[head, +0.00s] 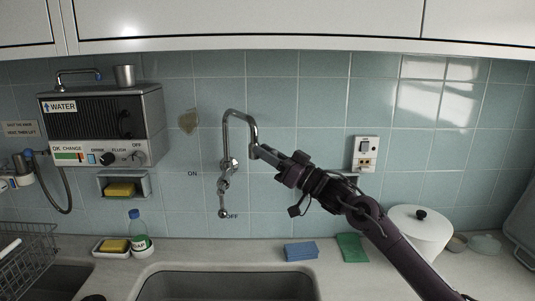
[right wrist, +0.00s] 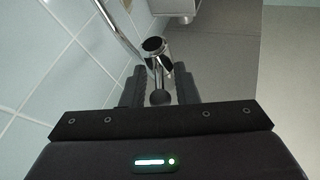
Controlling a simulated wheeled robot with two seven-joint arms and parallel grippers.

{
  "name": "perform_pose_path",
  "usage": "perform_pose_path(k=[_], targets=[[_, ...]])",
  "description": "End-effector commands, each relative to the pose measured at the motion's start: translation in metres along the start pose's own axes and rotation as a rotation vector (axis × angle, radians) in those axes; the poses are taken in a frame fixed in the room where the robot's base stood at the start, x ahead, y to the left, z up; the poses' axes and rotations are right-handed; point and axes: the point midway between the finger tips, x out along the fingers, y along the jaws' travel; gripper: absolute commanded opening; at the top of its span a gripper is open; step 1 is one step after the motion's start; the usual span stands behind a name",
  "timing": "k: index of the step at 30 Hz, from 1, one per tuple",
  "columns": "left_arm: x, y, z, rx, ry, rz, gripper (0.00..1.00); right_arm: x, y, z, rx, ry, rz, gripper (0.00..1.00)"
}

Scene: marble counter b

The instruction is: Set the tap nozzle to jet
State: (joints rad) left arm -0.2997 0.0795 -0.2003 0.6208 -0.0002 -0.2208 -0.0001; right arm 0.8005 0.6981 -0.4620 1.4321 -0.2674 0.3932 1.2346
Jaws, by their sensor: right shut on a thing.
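The chrome tap (head: 227,140) is on the tiled wall, its gooseneck spout arching over and down to the right. Its nozzle (head: 254,150) is at the spout's end. My right gripper (head: 265,154) reaches it from the right and is shut on it. In the right wrist view, the nozzle (right wrist: 156,52) shows as a chrome cylinder with an open dark end, and a small dark ball (right wrist: 160,97) sits between my fingers. The nozzle's setting cannot be read.
Below the tap is the sink (head: 225,285). A blue sponge (head: 300,251), a green cloth (head: 352,248) and a white lidded pot (head: 420,235) stand to the right. A water unit (head: 100,127) hangs at left, with a soap bottle (head: 138,228) below.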

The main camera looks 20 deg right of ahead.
Motion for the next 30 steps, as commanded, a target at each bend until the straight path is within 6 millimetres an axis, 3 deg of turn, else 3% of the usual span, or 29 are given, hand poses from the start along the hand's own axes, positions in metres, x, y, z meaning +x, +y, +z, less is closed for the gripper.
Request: perform_pose_path(k=[11, 30], targets=[[-0.003, 0.0, 0.0, 0.0, 0.001, 0.0, 0.0, 0.0, -0.007, 0.002, -0.05, 0.03, 0.135, 0.04], [0.015, 0.0, 0.002, -0.001, 0.0, 0.0, 0.0, 0.008, -0.026, 0.012, -0.263, 0.146, 0.67, 0.04]])
